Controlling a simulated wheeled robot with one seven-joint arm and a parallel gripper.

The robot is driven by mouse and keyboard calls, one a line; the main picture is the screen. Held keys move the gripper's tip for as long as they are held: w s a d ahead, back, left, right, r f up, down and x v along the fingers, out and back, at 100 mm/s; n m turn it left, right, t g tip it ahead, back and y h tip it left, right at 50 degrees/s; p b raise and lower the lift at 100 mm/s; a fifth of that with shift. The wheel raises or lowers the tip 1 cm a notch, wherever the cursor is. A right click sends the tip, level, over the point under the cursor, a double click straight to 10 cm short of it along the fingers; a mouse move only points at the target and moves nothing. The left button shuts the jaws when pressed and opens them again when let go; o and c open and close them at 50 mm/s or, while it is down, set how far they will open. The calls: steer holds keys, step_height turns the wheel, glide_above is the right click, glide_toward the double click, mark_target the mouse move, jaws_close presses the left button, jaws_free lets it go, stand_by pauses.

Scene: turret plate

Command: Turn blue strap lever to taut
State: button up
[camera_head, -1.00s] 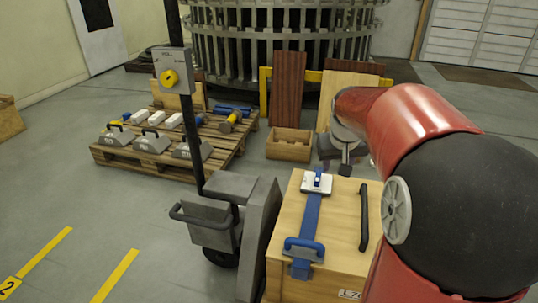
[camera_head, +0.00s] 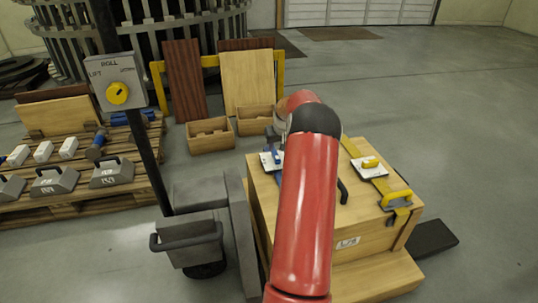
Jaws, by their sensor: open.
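The wooden crate (camera_head: 345,217) stands in the middle right of the head view. On its top left is a white plate (camera_head: 264,165) with the small blue strap lever (camera_head: 275,155) on it. The blue strap is mostly hidden behind my red arm, with only a sliver showing at the left edge. My gripper (camera_head: 274,136) shows only as a small dark part just above the lever in the picture, partly hidden by my arm. It is open, and I see nothing held in it. Whether it touches the lever I cannot tell.
A black handle (camera_head: 343,191) is between the straps. A grey cart (camera_head: 190,240) with a control post stands close left.

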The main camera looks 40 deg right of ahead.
mark_target(275, 154)
steer(key=x, duration=0.6)
steer(key=shift+w+d+f, duration=0.1)
steer(key=shift+w+f, duration=0.1)
steer(key=shift+f, duration=0.15)
jaws_close()
steer(key=m+b, duration=0.1)
steer(key=m+h+b, duration=0.1)
steer(key=m, duration=0.1)
steer(key=shift+w+a+f+m+g, duration=0.1)
steer(key=shift+a+m+g, duration=0.1)
steer(key=shift+m+g, duration=0.1)
steer(key=m+g, duration=0.1)
steer(key=m, duration=0.1)
steer(key=m+g+h+b, duration=0.1)
steer(key=m, duration=0.2)
steer(key=shift+w, duration=0.1)
steer(key=m+g, duration=0.1)
steer(key=m, duration=0.1)
steer(key=m+p, duration=0.1)
steer(key=m, duration=0.2)
steer(key=shift+w+g, duration=0.1)
steer(key=shift+g, duration=0.3)
steer(key=shift+w+m+g+p, duration=0.1)
steer(key=shift+m+g+p, duration=0.8)
steer(key=shift+m, duration=1.2)
